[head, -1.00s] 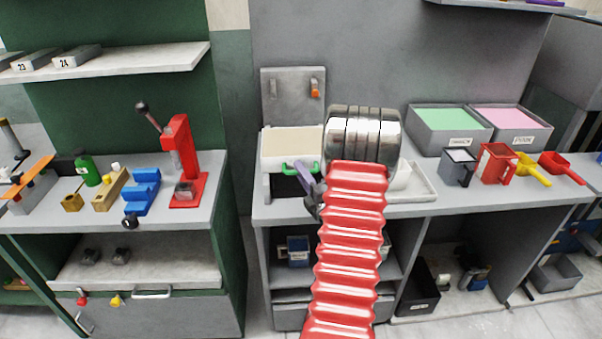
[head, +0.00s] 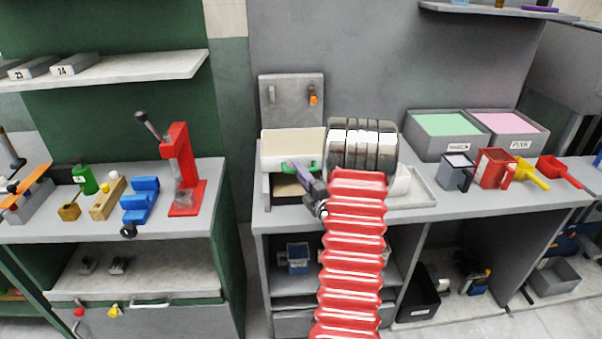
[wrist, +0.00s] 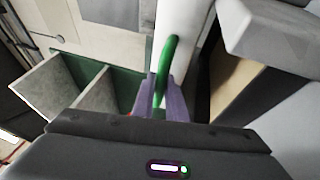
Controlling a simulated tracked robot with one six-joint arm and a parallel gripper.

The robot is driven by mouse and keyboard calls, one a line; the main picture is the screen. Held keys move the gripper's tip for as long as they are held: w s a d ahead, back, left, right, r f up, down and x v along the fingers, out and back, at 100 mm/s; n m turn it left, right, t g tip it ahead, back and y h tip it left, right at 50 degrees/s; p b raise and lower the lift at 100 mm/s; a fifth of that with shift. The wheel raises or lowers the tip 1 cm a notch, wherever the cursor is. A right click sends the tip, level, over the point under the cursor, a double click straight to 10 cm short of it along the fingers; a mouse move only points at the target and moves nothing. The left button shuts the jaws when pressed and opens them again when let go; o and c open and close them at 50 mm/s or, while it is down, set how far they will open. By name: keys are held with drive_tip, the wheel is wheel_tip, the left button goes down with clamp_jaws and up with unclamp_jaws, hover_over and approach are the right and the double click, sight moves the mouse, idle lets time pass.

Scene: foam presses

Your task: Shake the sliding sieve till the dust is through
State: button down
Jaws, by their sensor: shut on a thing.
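The sieve (head: 291,142) is a pale box with a cream top on a low grey frame on the right bench. A green handle (head: 314,166) is on its front; it also shows in the wrist view (wrist: 167,55). My gripper (head: 298,171) has purple fingers (wrist: 165,98), shut on that handle. A tan surface (head: 289,187) shows beneath the sieve, also in the wrist view (wrist: 232,84). I cannot tell whether it is dust or a tray bottom. My arm hides the sieve's right side.
A grey upright board (head: 291,98) with an orange-tipped peg stands behind the sieve. A white tray (head: 424,193) lies to its right, partly behind my arm. Bins of green (head: 443,124) and pink (head: 508,123) material stand further right. A red press (head: 180,165) stands on the left bench.

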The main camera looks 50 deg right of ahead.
drive_tip(key=c, duration=2)
unclamp_jaws()
drive_tip(key=shift+f, duration=0.25)
drive_tip(key=shift+o, duration=1.2)
drive_tip(key=shift+r, duration=0.1)
drive_tip(key=v, duration=1.4)
drive_tip(key=shift+w, duration=0.1)
